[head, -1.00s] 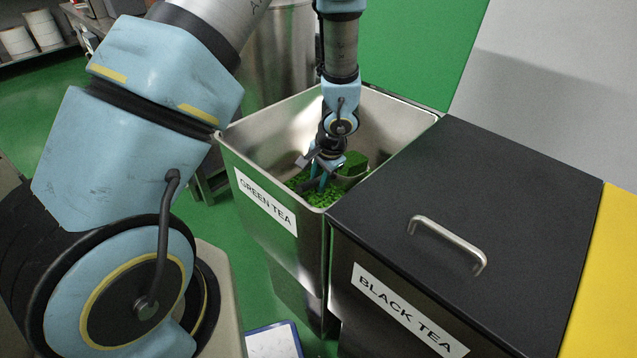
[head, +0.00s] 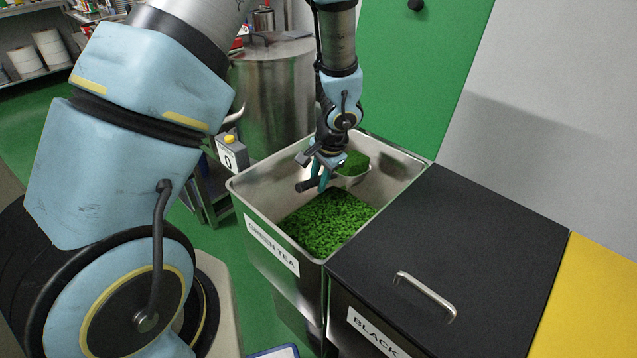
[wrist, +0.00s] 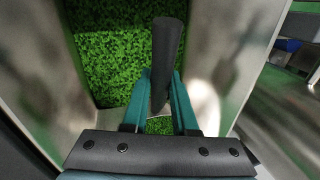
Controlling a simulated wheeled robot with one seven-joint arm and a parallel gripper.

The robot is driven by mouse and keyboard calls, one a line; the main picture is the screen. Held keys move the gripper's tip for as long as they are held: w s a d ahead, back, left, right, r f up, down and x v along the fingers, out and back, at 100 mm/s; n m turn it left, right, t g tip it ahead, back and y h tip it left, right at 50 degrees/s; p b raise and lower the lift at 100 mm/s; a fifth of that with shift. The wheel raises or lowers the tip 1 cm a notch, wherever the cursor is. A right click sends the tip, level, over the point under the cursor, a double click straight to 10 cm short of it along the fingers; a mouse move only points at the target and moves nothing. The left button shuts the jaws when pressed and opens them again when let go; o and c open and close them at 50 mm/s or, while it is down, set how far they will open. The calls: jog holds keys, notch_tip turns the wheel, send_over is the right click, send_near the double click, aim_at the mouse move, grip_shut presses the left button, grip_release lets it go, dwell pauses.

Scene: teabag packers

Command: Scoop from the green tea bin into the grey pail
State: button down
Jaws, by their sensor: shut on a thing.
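The green tea bin (head: 270,243) is an open steel bin with green leaves (head: 325,222) inside. My gripper (head: 322,182) is shut on the dark handle of a scoop (head: 354,172). The scoop holds a heap of green tea and hangs above the leaves, within the bin's walls near its upper part. In the wrist view, the dark handle (wrist: 165,50) stands between my teal fingers, with green leaves beyond it. Part of the scoop is hidden by my gripper. I cannot make out the grey pail for certain in either view.
The black tea bin's closed dark lid (head: 450,265), with a metal handle (head: 425,295), adjoins on the right. A large steel drum (head: 275,95) stands behind. Green (head: 410,70) and grey panels rise behind.

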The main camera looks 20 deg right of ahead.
notch_tip(320, 180, up, 21)
jog(key=p, duration=1.3)
jog(key=shift+f+p, duration=0.15)
jog(key=shift+p, duration=0.2)
jog(key=shift+a, duration=0.15)
